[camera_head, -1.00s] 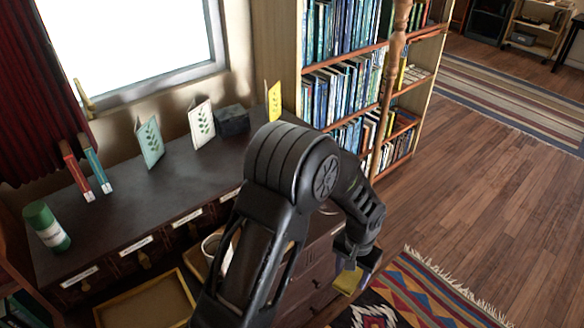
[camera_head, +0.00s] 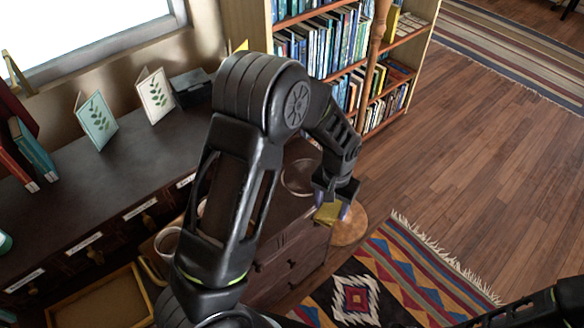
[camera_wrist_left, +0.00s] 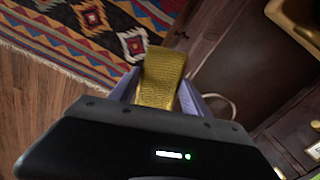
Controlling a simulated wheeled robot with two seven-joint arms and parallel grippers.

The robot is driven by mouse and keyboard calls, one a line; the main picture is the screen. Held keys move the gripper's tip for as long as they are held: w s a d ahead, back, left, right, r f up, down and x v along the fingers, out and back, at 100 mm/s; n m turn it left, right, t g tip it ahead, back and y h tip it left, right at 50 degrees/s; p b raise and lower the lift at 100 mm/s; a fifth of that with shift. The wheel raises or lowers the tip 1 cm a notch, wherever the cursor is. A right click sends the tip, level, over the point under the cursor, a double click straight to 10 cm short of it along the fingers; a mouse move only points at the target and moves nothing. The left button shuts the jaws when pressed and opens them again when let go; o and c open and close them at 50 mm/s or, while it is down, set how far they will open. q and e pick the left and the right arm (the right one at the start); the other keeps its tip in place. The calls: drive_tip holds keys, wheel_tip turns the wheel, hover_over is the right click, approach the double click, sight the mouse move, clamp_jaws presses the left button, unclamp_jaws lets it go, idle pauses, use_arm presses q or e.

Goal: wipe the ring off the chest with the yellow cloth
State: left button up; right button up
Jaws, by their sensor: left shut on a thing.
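The yellow cloth (camera_head: 327,213) is held in my left gripper (camera_head: 332,206), which is shut on it. The cloth hangs over the front right edge of the small dark wooden chest (camera_head: 286,258) in the head view. A pale round ring (camera_head: 299,179) marks the chest top, just left of and behind the gripper. In the left wrist view the cloth (camera_wrist_left: 162,78) stands between the two fingers. Part of the ring (camera_wrist_left: 228,102) shows there beside the right finger, the rest hidden. I cannot tell if the cloth touches the chest. My right gripper is out of view.
A white mug (camera_head: 168,241) and a yellow-rimmed tray (camera_head: 100,300) are at the lower left. Cards (camera_head: 97,123) and books stand on the long dark cabinet (camera_head: 60,190). A bookcase (camera_head: 335,50) is behind. A patterned rug (camera_head: 390,275) lies right of the chest.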

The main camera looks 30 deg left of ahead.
use_arm(q)
drive_tip(key=shift+w+a, duration=0.15)
drive_tip(key=shift+a, duration=0.1)
drive_tip(key=a+b, duration=0.1)
drive_tip(key=a, duration=0.1)
drive_tip(key=w+a+b, duration=0.1)
drive_tip(key=a, duration=0.1)
drive_tip(key=w+a+b, duration=0.1)
drive_tip(key=a+b, duration=0.1)
drive_tip(key=shift+a+r, duration=0.3)
drive_tip(key=shift+a, duration=0.05)
drive_tip(key=a+r+b, duration=0.2)
drive_tip(key=a, duration=0.5)
drive_tip(key=shift+r+m, duration=0.3)
drive_tip(key=shift+r, duration=0.1)
drive_tip(key=shift+f, duration=0.15)
